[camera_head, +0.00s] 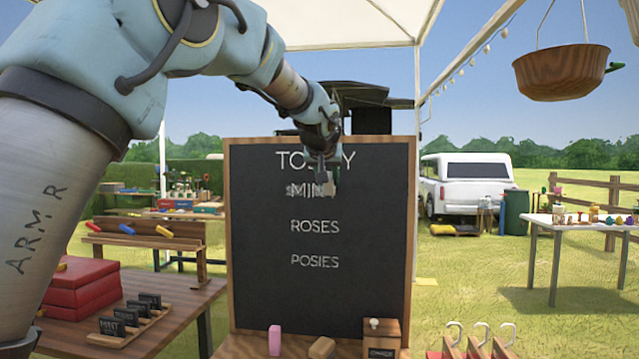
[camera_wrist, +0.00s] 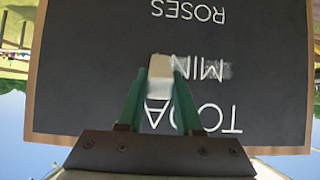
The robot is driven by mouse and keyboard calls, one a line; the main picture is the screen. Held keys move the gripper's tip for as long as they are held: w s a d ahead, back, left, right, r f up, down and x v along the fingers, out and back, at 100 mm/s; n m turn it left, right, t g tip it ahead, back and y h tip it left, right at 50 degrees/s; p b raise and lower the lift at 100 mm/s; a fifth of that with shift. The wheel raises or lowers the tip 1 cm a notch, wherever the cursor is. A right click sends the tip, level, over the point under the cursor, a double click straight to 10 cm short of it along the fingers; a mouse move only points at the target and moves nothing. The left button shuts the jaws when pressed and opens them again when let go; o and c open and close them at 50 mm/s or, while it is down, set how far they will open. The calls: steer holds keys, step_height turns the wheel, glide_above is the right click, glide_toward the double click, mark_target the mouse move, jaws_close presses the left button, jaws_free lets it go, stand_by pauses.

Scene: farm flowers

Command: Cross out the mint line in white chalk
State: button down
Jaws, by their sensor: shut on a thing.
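The chalkboard (camera_head: 370,230) stands upright in its wooden frame, with TODAY, MINT, ROSES and POSIES in white. The mint line (camera_head: 303,190) has whitish marks across it. In the wrist view the board is upside down, and a pale band lies over the MIN letters (camera_wrist: 205,68); the line's last letter is hidden. My gripper (camera_head: 326,178) is in front of the end of this line.
A pink block (camera_head: 275,340), a tan block (camera_head: 321,347) and a wooden box (camera_head: 383,336) stand along the board's foot. A table with red boxes (camera_head: 85,285) is at left. A hanging wooden bowl (camera_head: 562,72) is at upper right.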

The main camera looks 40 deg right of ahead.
steer(key=s+d+b, duration=0.1)
steer(key=s+d, duration=0.1)
steer(key=shift+s+d, duration=0.15)
steer(key=shift+d, duration=0.25)
steer(key=shift+a, duration=0.1)
steer(key=shift+w+a+p, duration=0.35)
steer(key=shift+w+a, duration=2.4)
steer(key=shift+a, duration=0.15)
steer(key=shift+w+a+p, duration=0.3)
steer(key=shift+w+a, duration=2.4)
steer(key=shift+a, duration=0.2)
